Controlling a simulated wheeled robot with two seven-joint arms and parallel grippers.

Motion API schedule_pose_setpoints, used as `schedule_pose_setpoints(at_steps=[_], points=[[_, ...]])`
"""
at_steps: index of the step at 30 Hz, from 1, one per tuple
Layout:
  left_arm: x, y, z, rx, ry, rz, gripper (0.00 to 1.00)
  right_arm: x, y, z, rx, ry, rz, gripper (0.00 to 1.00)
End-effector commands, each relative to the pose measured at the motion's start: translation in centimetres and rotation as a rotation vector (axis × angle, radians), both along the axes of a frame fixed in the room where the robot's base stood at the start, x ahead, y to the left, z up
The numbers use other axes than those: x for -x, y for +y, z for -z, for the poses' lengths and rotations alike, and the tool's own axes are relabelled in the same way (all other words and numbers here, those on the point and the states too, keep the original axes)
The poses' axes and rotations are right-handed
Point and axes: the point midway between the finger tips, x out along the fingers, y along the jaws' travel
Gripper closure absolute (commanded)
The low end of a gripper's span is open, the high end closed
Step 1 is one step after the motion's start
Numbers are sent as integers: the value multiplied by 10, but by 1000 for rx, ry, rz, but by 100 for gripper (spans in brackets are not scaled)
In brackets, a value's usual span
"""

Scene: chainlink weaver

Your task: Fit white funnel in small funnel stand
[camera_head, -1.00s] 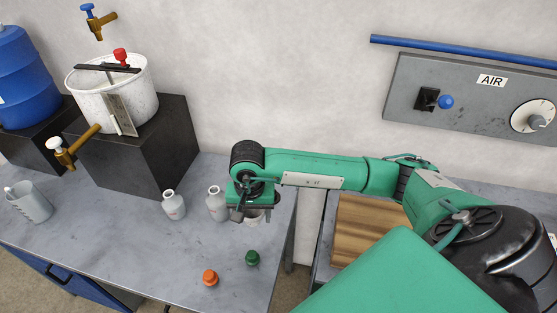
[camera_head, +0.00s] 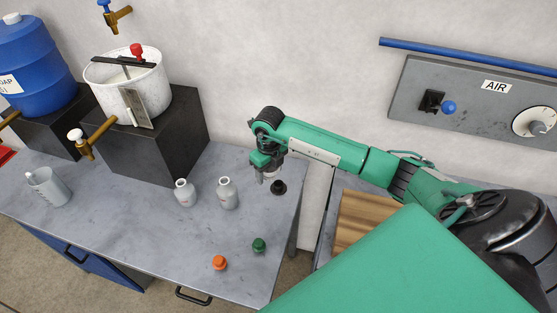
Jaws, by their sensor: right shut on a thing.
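My right gripper (camera_head: 266,177) is over the back right part of the grey bench and points down. It is shut on the white funnel (camera_head: 271,173), of which only a small pale part shows below the jaws. A small dark round thing, which looks like the small funnel stand (camera_head: 279,188), is on the bench just right of and below the gripper in the picture. The funnel appears apart from it, but I cannot tell the height between them. My left gripper is out of view.
Two white bottles (camera_head: 185,193) (camera_head: 227,194) stand left of the gripper. An orange cap (camera_head: 220,262) and a green cap (camera_head: 259,245) lie nearer the front. A grey jug (camera_head: 48,188) stands far left. A white bucket (camera_head: 128,88) sits on a black block (camera_head: 165,140).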

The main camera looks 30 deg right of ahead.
Motion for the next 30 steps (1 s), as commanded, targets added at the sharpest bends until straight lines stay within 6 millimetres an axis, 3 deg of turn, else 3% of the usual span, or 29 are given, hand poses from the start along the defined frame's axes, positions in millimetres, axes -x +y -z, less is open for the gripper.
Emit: schedule_pose_setpoints(at_steps=[6,12,23,30], points=[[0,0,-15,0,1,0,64,-10,-24,4,-4,14,481,62],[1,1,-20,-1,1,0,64,-15,-39,9,-5,22,784,62],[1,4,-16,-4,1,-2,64,-16,-44,20,-4,24,902,62],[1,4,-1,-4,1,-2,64,-16,-44,42,-4,25,901,62]])
